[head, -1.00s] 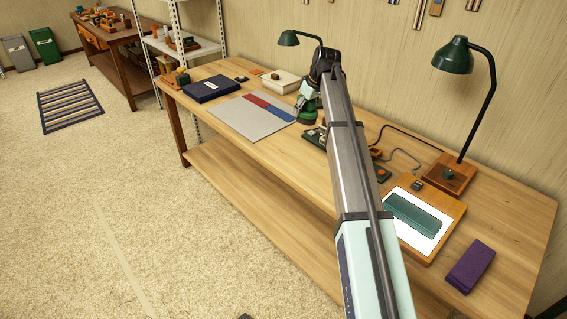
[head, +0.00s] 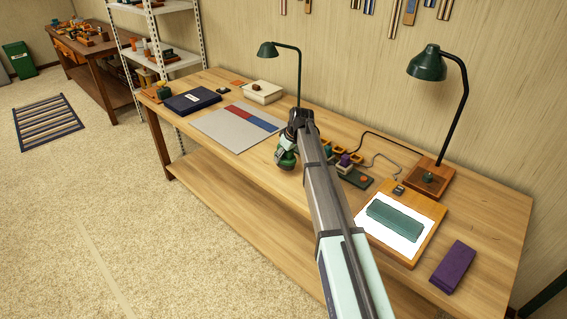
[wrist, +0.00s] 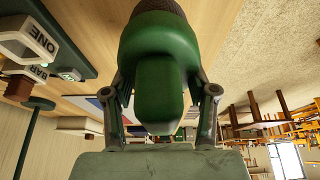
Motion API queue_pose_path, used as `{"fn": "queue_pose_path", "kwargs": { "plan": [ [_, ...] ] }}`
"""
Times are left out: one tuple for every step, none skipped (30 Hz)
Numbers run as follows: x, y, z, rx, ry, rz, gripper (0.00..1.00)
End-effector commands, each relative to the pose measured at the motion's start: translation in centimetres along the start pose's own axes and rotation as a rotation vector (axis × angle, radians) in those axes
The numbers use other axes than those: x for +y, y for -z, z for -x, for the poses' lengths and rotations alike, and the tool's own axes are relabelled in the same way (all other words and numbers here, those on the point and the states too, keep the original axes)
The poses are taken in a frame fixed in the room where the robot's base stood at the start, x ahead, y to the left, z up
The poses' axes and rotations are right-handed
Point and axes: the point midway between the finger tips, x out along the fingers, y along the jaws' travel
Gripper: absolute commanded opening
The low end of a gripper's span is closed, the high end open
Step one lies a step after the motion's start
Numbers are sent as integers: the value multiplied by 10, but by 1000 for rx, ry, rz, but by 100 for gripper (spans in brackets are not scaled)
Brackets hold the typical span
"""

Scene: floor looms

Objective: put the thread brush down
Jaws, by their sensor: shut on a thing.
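The thread brush shows as a rounded dark green body (wrist: 160,85) with a dark brown end at the top of the wrist view. My gripper (wrist: 163,95) is shut on it, one finger on each side. In the head view my gripper (head: 288,143) is near the table's front edge, right of the grey mat, with the green brush (head: 284,160) at its end. The brush seems to be above the table (head: 225,135); I cannot tell whether it touches anything. My arm hides part of the table behind it.
The grey mat with red and blue blocks (head: 215,128) lies to the left. A light board with a green piece (head: 410,245), a purple block (head: 453,266), a green lamp (head: 425,62) and small orange-and-black items (head: 350,160) are to the right. A dark blue box (head: 192,101) stands far left.

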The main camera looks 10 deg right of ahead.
Motion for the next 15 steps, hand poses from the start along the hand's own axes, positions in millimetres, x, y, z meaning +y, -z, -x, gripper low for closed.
{"fn": "queue_pose_path", "kwargs": {
  "plan": [
    [0,-1,-2,0,0,0,2],
    [0,-2,-4,0,0,0,2],
    [0,-4,-8,0,0,0,2],
    [0,-5,-11,0,0,0,2],
    [0,-7,-15,-1,1,0,2],
    [0,-9,-21,-1,1,-1,2],
    [0,-11,-25,-1,1,-1,2],
    [0,-12,-28,-1,1,-1,2],
    [0,-14,-32,0,0,-1,2],
    [0,-15,-35,0,1,-1,2],
    [0,-16,-37,0,1,-1,2],
    [0,-16,-38,0,0,-1,2],
    [0,-16,-39,0,0,-1,2],
    [0,-16,-39,0,0,-1,2],
    [0,-16,-38,1,0,-1,2]
  ]
}}
